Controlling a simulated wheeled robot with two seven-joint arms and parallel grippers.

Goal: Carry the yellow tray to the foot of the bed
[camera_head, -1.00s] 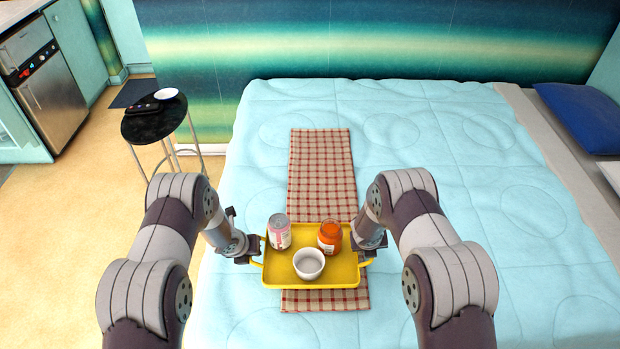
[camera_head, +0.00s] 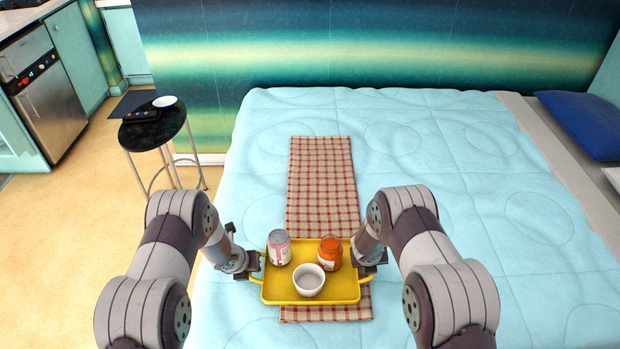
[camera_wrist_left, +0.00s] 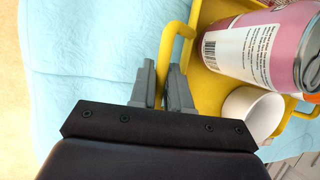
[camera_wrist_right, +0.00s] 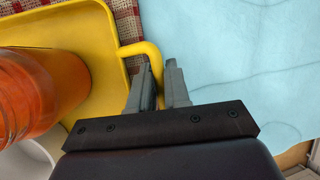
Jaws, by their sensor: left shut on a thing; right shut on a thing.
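The yellow tray (camera_head: 345,291) is over the near part of the bed (camera_head: 450,240), above a red checked runner (camera_head: 322,185). I cannot tell whether it touches the cloth. My right gripper (camera_head: 371,262) is shut on the right handle, which shows in the right wrist view (camera_wrist_right: 146,52).
A black round stool (camera_head: 153,132) with a white dish (camera_head: 165,102) and a dark object on it stands left of the bed. A blue pillow (camera_head: 585,122) lies at the far right. The bed around the runner is clear. Open floor lies at the left.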

